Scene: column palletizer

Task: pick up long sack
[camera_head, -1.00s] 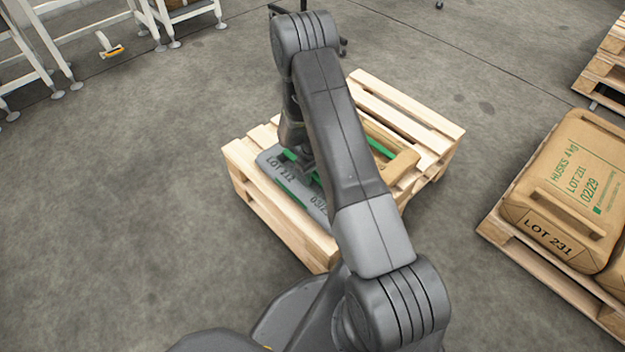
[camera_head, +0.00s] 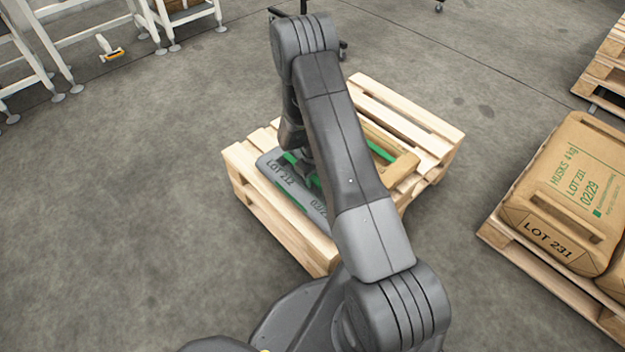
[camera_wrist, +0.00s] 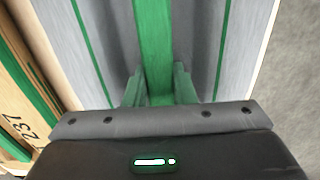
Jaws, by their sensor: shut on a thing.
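A long grey sack (camera_head: 271,166) with green stripes and the print LOT 212 lies on the wooden pallet (camera_head: 241,167) in the head view. The sack fills the middle of the wrist view (camera_wrist: 115,45). A raised green strap (camera_wrist: 154,45) runs along its top. My gripper (camera_wrist: 158,88) has its two green fingers on either side of this strap, shut on it. I cannot tell whether the sack is lifted off the pallet.
A tan sack (camera_head: 401,168) lies on the same pallet, right beside the grey one; it shows at the left of the wrist view (camera_wrist: 25,105). A large tan sack (camera_head: 570,185) sits on another pallet (camera_head: 530,258) at right.

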